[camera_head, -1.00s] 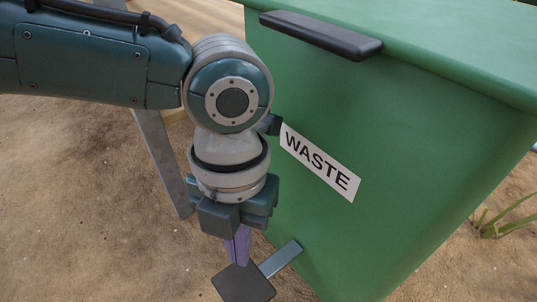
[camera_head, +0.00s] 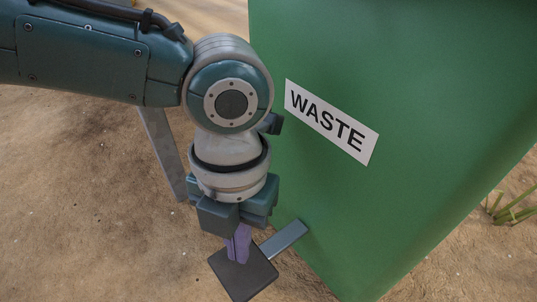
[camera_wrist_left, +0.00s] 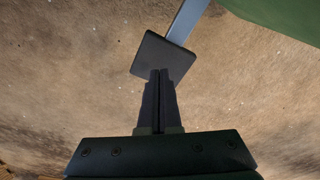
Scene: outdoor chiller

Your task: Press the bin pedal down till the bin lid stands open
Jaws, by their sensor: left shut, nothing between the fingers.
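The green waste bin (camera_head: 400,90) with its white WASTE label (camera_head: 332,122) fills the right of the head view. Its lid is out of view, so I cannot tell whether it stands open. The dark square pedal pad (camera_head: 250,277) sticks out from the bin's foot on a grey bar (camera_head: 284,238). My left gripper (camera_head: 238,257) points down at the pad, shut and empty, its fingertips over the pad. Touching or just above it, I cannot tell. The wrist view shows the fingertips (camera_wrist_left: 160,72) overlapping the pad (camera_wrist_left: 156,53). My right gripper is not in view.
Bare sandy ground (camera_head: 90,220) lies left of and around the pedal. A grey slanted post (camera_head: 161,150) stands behind my left arm. A grass tuft (camera_head: 515,210) grows right of the bin.

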